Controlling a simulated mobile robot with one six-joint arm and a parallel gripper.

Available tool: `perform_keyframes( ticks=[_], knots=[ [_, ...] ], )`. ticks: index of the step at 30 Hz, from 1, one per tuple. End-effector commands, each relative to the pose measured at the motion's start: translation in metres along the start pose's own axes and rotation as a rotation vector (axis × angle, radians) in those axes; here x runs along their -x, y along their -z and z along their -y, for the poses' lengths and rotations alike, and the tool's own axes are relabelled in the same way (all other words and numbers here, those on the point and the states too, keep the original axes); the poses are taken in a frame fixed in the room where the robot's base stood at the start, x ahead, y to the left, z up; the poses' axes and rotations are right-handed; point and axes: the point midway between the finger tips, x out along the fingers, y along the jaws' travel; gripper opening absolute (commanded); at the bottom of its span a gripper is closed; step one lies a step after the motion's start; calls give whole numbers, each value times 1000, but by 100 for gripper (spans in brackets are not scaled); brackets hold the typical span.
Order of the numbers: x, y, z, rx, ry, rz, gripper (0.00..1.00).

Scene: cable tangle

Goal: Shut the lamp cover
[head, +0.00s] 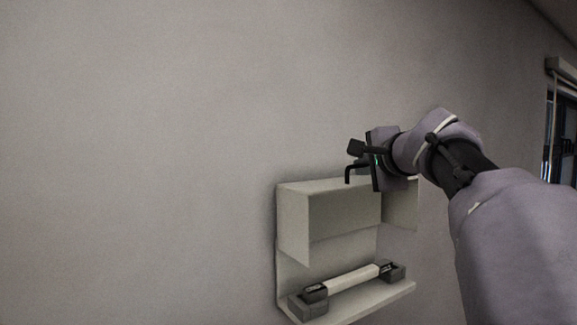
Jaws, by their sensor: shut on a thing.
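The lamp cover (342,216) is a pale, box-like hood at the top of a wall-mounted lamp fixture. It stands raised, with an open gap below it. In that gap a white lamp tube (352,279) lies between two dark grey end sockets. My gripper (348,181) is at the top edge of the cover, with a dark finger pointing down onto it. It is shut on the cover, though the exact grip is small and partly hidden by my wrist.
The fixture's pale lower ledge (385,302) juts out under the tube. The plain grey wall (140,150) is bare to the left and above. A dark-framed window or door (562,135) is at the far right. My arm covers the area right of the fixture.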

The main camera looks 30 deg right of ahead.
Motion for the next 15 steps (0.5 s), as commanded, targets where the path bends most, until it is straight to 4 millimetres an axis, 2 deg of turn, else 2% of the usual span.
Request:
perform_keyframes(
  ticks=[9,15],
  knots=[
    [-2,0,-8,-6,0,2,0],
    [5,4,-25,-28,58,2,0]
  ],
)
